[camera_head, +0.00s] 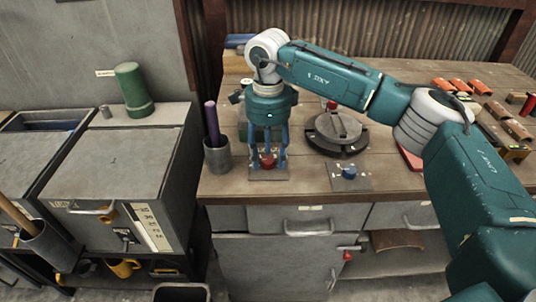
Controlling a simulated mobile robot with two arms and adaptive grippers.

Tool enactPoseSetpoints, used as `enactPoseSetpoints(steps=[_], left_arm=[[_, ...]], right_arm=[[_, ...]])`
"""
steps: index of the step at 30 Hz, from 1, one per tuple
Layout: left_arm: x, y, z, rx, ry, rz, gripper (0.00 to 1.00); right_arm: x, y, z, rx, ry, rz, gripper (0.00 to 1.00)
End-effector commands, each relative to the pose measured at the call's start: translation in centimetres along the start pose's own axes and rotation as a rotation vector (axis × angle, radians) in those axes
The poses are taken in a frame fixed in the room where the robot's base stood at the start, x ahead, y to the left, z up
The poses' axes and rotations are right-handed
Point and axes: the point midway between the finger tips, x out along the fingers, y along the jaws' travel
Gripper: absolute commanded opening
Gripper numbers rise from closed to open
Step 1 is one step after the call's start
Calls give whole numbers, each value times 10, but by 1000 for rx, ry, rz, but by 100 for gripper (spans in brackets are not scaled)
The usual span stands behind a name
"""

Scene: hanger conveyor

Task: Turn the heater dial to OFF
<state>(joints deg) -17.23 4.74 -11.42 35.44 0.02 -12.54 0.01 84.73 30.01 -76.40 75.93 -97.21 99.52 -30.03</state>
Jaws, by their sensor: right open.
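A red dial (268,161) sits on a small grey plate on the wooden workbench. My right gripper (267,157) points straight down over it, with its blue fingers open on either side of the dial. The fingers partly hide the dial, and I cannot tell whether they touch it. My left gripper is not in view.
A round dark turntable (337,148) stands behind the blue dial. A grey cup (217,156) holding a purple rod is close left of the gripper. A green cylinder (133,90) stands on the left cabinet. Orange and brown blocks lie at the right.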

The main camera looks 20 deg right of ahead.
Motion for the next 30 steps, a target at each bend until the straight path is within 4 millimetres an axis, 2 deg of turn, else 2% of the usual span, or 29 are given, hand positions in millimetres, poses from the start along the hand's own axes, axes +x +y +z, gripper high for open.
enactPoseSetpoints(steps=[12, 15, 21, 30], left_arm=[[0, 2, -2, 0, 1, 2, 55], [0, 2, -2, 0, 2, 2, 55], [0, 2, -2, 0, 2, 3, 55], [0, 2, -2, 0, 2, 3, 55]], right_arm=[[-83, -1, 1, 0, -3, -5, 46], [-98, 0, 1, -1, -3, -4, 46], [-114, 0, 0, 0, -2, -3, 46], [-116, 0, 0, -1, -2, -2, 46]])
